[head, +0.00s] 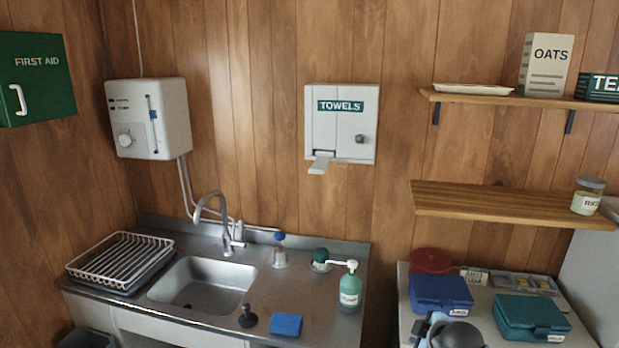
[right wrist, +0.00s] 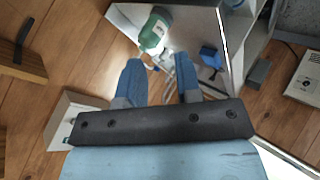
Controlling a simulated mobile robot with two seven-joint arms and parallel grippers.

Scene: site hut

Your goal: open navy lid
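The navy box (head: 440,293) stands on the counter at the lower right of the head view. Its navy lid (head: 441,286) looks shut, and a small white label is on its front. Part of one of my arms, light blue and dark grey, rises just in front of the box and is close to its lower edge in the picture. My right gripper (right wrist: 159,85) shows in the right wrist view with its two blue fingers apart and nothing held between them. My left gripper is not in view.
A teal box (head: 531,317) stands right of the navy one. Behind them are a dark red round container (head: 430,261) and a sectioned tray (head: 522,284). A wooden shelf (head: 510,203) hangs above. The sink counter (head: 250,325) with a green soap bottle (head: 350,287) is on the left.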

